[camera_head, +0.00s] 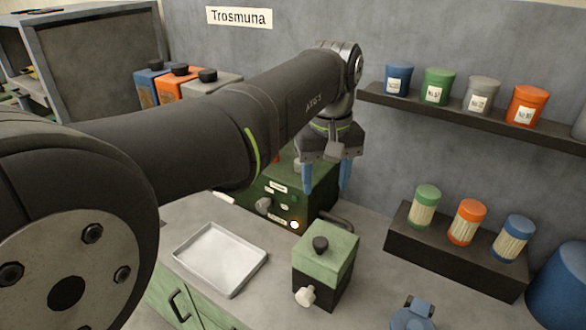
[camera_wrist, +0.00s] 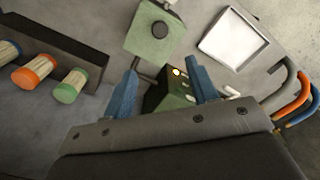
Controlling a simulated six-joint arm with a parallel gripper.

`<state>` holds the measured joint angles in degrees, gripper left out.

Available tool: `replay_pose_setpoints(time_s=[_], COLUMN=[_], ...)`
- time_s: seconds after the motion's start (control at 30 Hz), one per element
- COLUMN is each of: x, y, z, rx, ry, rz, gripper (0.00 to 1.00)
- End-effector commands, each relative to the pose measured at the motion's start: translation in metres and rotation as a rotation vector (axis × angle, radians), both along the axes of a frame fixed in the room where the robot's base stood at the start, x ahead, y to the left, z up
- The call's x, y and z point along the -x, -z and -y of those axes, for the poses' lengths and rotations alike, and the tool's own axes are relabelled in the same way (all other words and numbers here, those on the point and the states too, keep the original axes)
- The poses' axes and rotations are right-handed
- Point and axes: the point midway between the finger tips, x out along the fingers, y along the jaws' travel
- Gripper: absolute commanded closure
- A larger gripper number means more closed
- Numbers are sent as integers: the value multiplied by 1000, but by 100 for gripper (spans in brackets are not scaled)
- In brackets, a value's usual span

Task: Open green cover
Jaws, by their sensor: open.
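A dark box with a green cover (camera_head: 330,252) stands on the counter; the cover has a black knob on top and looks closed. A pale knob (camera_head: 306,296) sticks out from the box's front. In the wrist view the green cover (camera_wrist: 151,45) is at the top centre. My gripper (camera_head: 326,189) is open and empty, with its blue fingers pointing down. It hangs above and behind the box, apart from it, in front of the green machine. In the wrist view my gripper (camera_wrist: 163,85) has its fingers spread below the cover.
A green machine (camera_head: 293,205) with a lit button stands behind the box, partly hidden by my arm. A white tray (camera_head: 219,257) lies left of the box. A dark stand (camera_head: 455,252) with several capped jars is at right, below a wall shelf (camera_head: 460,113). A blue item (camera_head: 413,313) is at front.

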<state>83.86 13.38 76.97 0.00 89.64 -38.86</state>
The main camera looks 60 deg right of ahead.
Motion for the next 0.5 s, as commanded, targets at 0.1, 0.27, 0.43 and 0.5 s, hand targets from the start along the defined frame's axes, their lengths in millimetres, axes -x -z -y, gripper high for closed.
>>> replay_pose_setpoints(time_s=[0.1,0.27,0.43,0.5], x=[0,0,0,0], y=[0,1,15,26], z=[0,0,0,0], rx=[0,0,-3,-4], ry=[0,0,0,0], rz=[0,0,0,-1], gripper=[47,47,47,47])
